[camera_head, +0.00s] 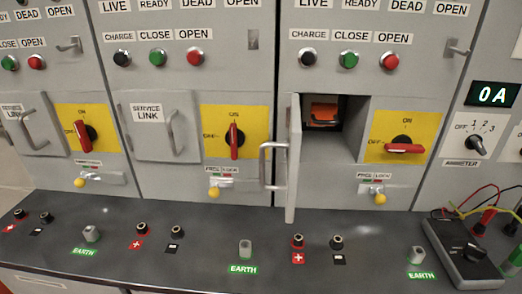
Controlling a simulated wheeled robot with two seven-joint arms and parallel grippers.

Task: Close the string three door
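The door (293,160) of the third cabinet from the left stands open. It is hinged at the left of its opening and swung out toward me, so it shows nearly edge-on. Its grey handle (266,166) sticks out to the left of the door. The compartment (345,146) behind it is uncovered, with an orange part (324,112) inside at the back. Neither of my grippers is in view.
Two service link doors (160,125) (31,124) to the left are shut. The red switch handle (405,148) right of the opening lies horizontal. A dark ledge (205,250) with terminals runs below. A meter (463,252) with wires sits at right.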

